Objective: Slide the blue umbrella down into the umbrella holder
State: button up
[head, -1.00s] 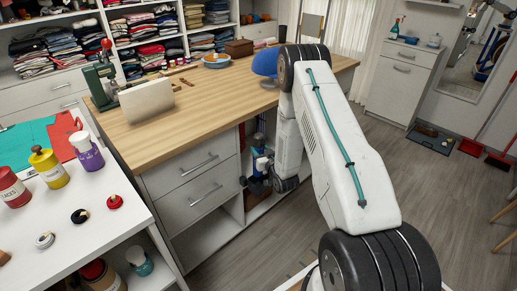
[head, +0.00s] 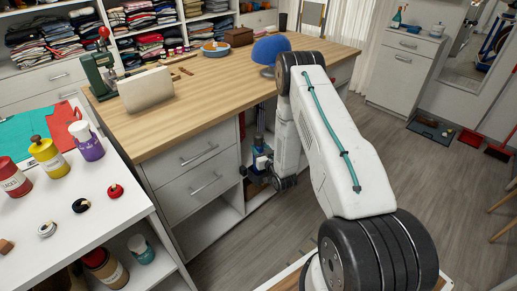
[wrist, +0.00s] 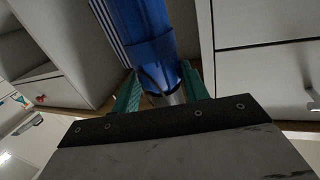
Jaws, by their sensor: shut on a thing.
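The blue umbrella (wrist: 150,35) runs up from between the green fingers of my gripper (wrist: 158,75) in the wrist view. The fingers are shut on it, near a silvery band at its lower end. A blue and white striped strip (wrist: 108,28) lies along its left side; I cannot tell what it belongs to. In the head view my gripper (head: 258,163) is small and partly hidden by my arm, low beside the wooden-topped counter. I cannot make out the umbrella holder in either view.
The wooden-topped counter (head: 215,85) with drawers and open lower shelves stands close to my gripper. A blue dome-shaped thing (head: 271,48) sits on it, behind my arm. A white table (head: 60,205) with bottles is at the left.

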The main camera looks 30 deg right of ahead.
dwell(0.3)
jog(key=o, duration=1.3)
jog(key=shift+c, duration=0.2)
jog(key=s+a, duration=0.1)
jog(key=s, duration=0.6)
jog(key=shift+s, duration=0.4)
